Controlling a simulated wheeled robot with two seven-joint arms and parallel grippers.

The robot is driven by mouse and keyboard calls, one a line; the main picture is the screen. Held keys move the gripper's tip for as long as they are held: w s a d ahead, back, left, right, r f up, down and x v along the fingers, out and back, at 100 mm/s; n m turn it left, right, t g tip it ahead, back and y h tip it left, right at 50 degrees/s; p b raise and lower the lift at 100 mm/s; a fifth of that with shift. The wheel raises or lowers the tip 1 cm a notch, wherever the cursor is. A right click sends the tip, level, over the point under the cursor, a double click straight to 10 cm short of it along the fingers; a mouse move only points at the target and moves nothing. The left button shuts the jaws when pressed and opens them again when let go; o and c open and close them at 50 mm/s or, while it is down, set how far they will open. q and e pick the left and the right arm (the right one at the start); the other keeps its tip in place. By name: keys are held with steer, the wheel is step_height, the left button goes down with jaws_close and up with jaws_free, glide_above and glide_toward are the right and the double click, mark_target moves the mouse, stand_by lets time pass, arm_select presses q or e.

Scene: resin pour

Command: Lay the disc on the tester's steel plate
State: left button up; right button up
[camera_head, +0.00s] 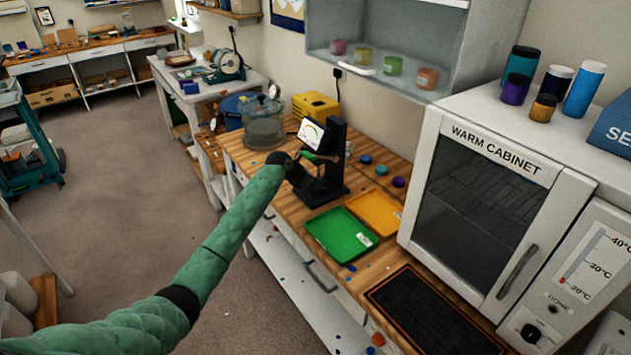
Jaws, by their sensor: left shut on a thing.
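The tester (335,155) is a black stand with a dial face, upright on the wooden bench. My left gripper (306,172) is at the tester, in front of its column and below the dial. It is shut on a small green thing (318,157), which looks like the disc seen nearly edge-on. The gripper and arm hide much of the area around it. I cannot make out the steel plate, or whether the disc touches it. My right gripper is not in view.
Green (341,235) and orange (376,212) trays lie right of the tester. Small blue (365,159), teal (381,170) and purple (398,181) pieces lie behind them. A glass vessel (264,130) stands left; the warm cabinet (485,205) and black mat (425,318) are right.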

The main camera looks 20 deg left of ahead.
arm_select(q)
steer(key=o, duration=1.1)
steer(key=shift+c, duration=0.2)
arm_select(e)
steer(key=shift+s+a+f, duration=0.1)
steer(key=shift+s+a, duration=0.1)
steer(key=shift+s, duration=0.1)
arm_select(q)
steer(key=shift+r+b, duration=0.15)
steer(key=shift+b, duration=0.15)
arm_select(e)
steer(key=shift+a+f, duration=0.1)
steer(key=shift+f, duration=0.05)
arm_select(q)
steer(key=shift+s+a+r+b, duration=0.15)
steer(key=shift+r+b, duration=0.15)
steer(key=shift+r, duration=0.05)
steer(key=shift+s+a+r+b, duration=0.1)
steer(key=shift+r+b, duration=0.15)
steer(key=shift+r, duration=0.1)
steer(key=b+v, duration=0.2)
steer(key=v, duration=0.9)
steer(key=shift+b, duration=0.35)
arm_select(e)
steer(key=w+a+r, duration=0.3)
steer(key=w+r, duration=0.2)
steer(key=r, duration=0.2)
arm_select(q)
steer(key=shift+r, duration=0.1)
